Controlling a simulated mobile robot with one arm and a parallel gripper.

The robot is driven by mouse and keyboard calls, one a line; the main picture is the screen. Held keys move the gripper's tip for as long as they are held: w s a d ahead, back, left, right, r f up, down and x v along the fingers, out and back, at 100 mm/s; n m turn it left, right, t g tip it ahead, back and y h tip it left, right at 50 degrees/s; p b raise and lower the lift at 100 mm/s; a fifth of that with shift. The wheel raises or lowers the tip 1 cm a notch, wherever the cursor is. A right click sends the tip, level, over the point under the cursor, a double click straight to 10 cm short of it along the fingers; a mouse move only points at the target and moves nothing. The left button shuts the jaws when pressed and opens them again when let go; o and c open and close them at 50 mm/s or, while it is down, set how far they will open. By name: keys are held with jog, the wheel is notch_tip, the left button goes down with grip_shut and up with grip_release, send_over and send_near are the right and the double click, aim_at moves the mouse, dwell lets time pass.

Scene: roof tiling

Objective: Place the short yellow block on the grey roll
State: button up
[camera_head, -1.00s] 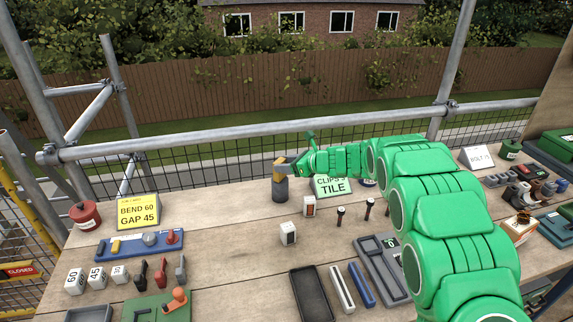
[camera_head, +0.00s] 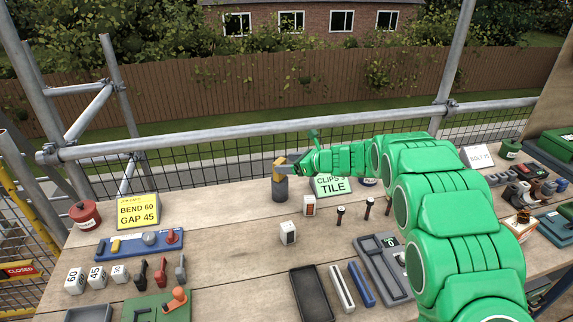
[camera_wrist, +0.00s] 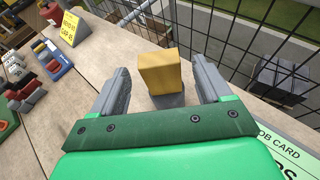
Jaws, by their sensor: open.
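The short yellow block (camera_head: 279,168) stands on top of the grey roll (camera_head: 280,190) at the back of the bench. In the wrist view the yellow block (camera_wrist: 160,73) sits between my gripper's two fingers, with a gap on each side. The top of the grey roll (camera_wrist: 168,101) shows just under the block. My gripper (camera_head: 288,166) is open around the block, and its fingers (camera_wrist: 162,85) do not appear to touch it. The near finger partly hides the block in the head view.
A mesh guard and rail run behind the bench. The "CLIPS TILE" card (camera_head: 331,186) stands just right of the roll. White blocks (camera_head: 288,233) and dark upright pins (camera_head: 340,215) stand nearer. The bench left of the roll is clear up to the yellow card (camera_head: 138,211).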

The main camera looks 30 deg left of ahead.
jog(key=v, duration=1.1)
jog(key=shift+s, duration=0.1)
jog(key=s+d+r+n+g+h, duration=0.1)
jog(key=s+d+r+n+h, duration=0.3)
jog(key=s+d, duration=0.65)
jog(key=s+d+r+n+g+h, duration=0.1)
jog(key=s+d+r+n+h, duration=0.15)
jog(key=s+d+n, duration=0.55)
jog(key=s+d+n+h, duration=0.6)
jog(key=s+d+h, duration=0.1)
jog(key=s+d, duration=2)
jog(key=d, duration=0.3)
jog(key=shift+s, duration=0.15)
jog(key=shift+f, duration=0.1)
